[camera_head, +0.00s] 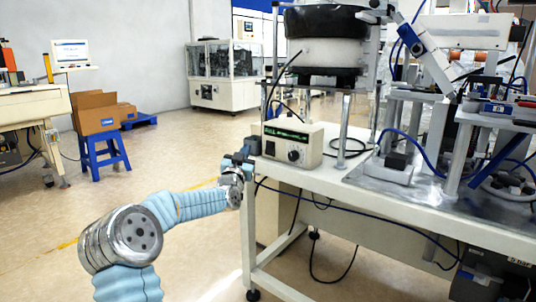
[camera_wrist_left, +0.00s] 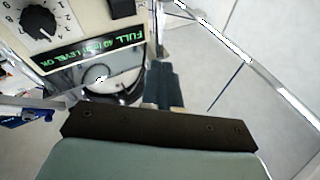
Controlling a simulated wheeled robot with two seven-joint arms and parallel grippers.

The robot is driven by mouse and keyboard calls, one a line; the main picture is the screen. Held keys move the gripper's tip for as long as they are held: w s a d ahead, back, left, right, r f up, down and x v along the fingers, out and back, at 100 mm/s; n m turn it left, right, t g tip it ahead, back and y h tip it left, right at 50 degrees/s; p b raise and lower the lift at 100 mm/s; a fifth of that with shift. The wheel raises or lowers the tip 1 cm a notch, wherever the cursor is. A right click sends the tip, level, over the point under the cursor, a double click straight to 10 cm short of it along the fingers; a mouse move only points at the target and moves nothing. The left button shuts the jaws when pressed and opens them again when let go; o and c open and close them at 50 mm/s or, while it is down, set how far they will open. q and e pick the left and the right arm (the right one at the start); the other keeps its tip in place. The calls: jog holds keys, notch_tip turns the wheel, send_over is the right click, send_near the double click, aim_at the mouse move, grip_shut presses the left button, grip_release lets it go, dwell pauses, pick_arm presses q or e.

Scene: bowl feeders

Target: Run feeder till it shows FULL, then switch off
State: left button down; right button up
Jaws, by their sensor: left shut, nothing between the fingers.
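The feeder's cream control box (camera_head: 312,158) stands at the left end of the bench; it also shows upside down in the left wrist view (camera_wrist_left: 85,22). Its lit green display (camera_head: 285,133) reads FULL in the left wrist view (camera_wrist_left: 92,49), with a second line that seems to end in LEVEL OK. A black numbered knob (camera_wrist_left: 37,22) and a black switch-like part (camera_wrist_left: 121,8) are on its face; the switch position cannot be told. My left gripper (camera_head: 240,160) is shut and empty at the box's left side; its dark fingers show in the wrist view (camera_wrist_left: 165,85). Contact cannot be told. My right gripper is out of view.
The black-rimmed bowl feeder (camera_head: 325,22) stands on metal posts behind the box. Fixtures and blue hoses crowd the bench (camera_head: 340,182) to the right. Cables hang below it. The floor to the left is open, with a blue stool (camera_head: 103,150) further back.

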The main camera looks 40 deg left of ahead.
pick_arm(q)
jog(key=p, duration=0.3)
send_near(266, 146)
notch_tip(266, 146, up, 2)
jog(key=w+a, duration=0.2)
jog(key=shift+w, duration=0.85)
jog(key=shift+f, duration=0.15)
dwell(1.1)
jog(key=shift+w+f+b, duration=0.15)
jog(key=shift+w+b, duration=0.2)
jog(key=shift+b, duration=0.05)
